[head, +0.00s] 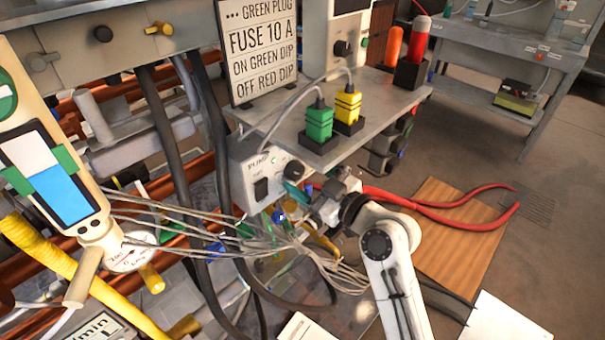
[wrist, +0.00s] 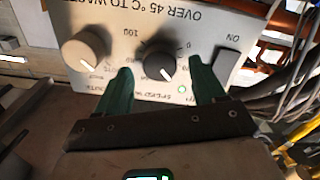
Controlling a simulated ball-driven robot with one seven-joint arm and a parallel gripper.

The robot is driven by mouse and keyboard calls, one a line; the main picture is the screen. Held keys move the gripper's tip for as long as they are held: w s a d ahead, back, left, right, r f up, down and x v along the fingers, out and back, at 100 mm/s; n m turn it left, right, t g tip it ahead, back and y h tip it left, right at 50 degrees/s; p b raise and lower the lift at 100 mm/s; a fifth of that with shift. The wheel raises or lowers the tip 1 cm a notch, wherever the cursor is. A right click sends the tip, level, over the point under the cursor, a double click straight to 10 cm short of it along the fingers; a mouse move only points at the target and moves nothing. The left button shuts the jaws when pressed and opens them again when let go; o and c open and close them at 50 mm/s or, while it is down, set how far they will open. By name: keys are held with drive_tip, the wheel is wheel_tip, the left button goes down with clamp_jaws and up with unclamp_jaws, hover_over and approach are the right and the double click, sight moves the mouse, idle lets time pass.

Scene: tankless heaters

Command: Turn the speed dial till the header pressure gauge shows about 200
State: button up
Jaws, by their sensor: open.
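The black speed dial (wrist: 158,62) sits on a pale panel (wrist: 215,20) that shows upside down in the wrist view. Its white mark points to the lower right of that picture. My gripper (wrist: 160,74) is open, with one green finger on each side of the dial; I cannot tell whether they touch it. In the head view the dial (head: 294,172) is on the pump box (head: 250,170), and my gripper (head: 302,194) is just below it.
A beige knob (wrist: 86,49) and an ON switch (wrist: 228,64) flank the dial. A green plug (head: 319,124) and yellow plug (head: 347,106) stand on the shelf above. Thin wires (head: 200,225) cross left of my gripper. Red-handled pliers (head: 450,204) lie on a wooden board.

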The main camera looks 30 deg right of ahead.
drive_tip(key=shift+w+a, duration=0.25)
drive_tip(key=shift+w, duration=0.35)
drive_tip(key=shift+c, duration=0.5)
drive_tip(key=c, duration=1)
drive_tip(key=shift+o, duration=0.2)
